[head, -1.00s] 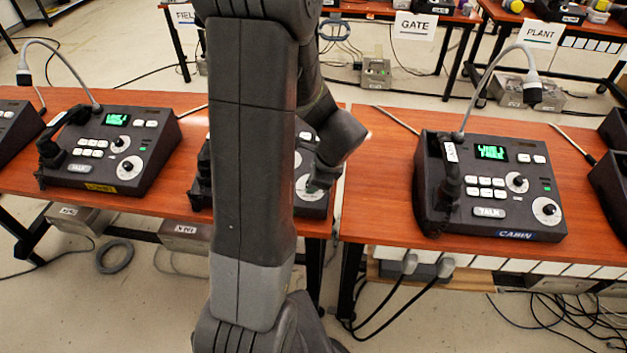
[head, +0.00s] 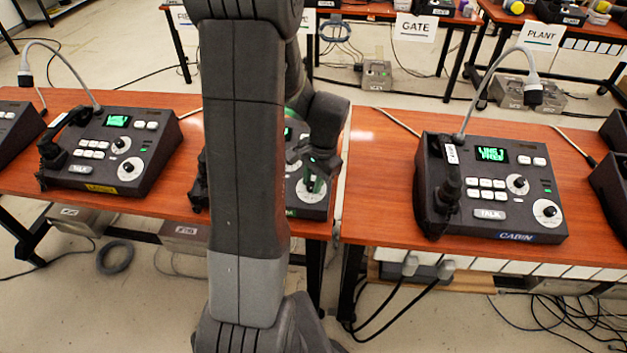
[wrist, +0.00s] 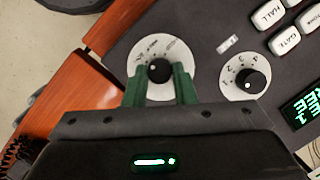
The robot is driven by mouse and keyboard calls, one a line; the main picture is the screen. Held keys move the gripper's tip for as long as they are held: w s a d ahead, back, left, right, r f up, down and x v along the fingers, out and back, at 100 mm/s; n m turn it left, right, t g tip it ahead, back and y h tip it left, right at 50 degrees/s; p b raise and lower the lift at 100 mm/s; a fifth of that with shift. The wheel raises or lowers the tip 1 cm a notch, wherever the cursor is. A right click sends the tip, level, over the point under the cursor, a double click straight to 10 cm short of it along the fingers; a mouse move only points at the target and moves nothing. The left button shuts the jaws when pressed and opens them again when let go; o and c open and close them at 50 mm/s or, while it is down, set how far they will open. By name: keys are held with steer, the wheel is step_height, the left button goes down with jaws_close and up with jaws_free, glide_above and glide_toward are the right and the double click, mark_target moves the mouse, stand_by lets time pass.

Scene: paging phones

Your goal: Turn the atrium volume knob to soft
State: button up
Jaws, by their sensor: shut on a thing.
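The middle phone console (head: 325,206) is largely hidden behind my arm, so its name cannot be read. Its lower right black knob (wrist: 159,70) sits on a round white dial (wrist: 145,52) with printed marks, too small to read. My gripper (wrist: 159,82) has its two green fingers shut on that knob, one on each side. In the head view my gripper (head: 313,178) reaches down over the dial (head: 313,194) from above.
Buttons marked HALL (wrist: 268,15) and GATE (wrist: 287,42) and a green display (wrist: 304,113) lie near the gripper. The CABIN console (head: 491,187) stands right, with a gooseneck microphone (head: 532,93). Another console (head: 113,149) stands left. Bare table (head: 376,190) lies between the middle and CABIN consoles.

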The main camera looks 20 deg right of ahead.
steer(key=shift+n+g, duration=0.3)
steer(key=shift+n, duration=0.8)
steer(key=o, duration=1)
steer(key=shift+a, duration=0.1)
steer(key=shift+w, duration=0.1)
step_height(320, 180, up, 14)
steer(key=d, duration=0.1)
steer(key=shift+d+f, duration=0.15)
steer(key=shift+d, duration=0.2)
steer(key=shift+f, duration=0.1)
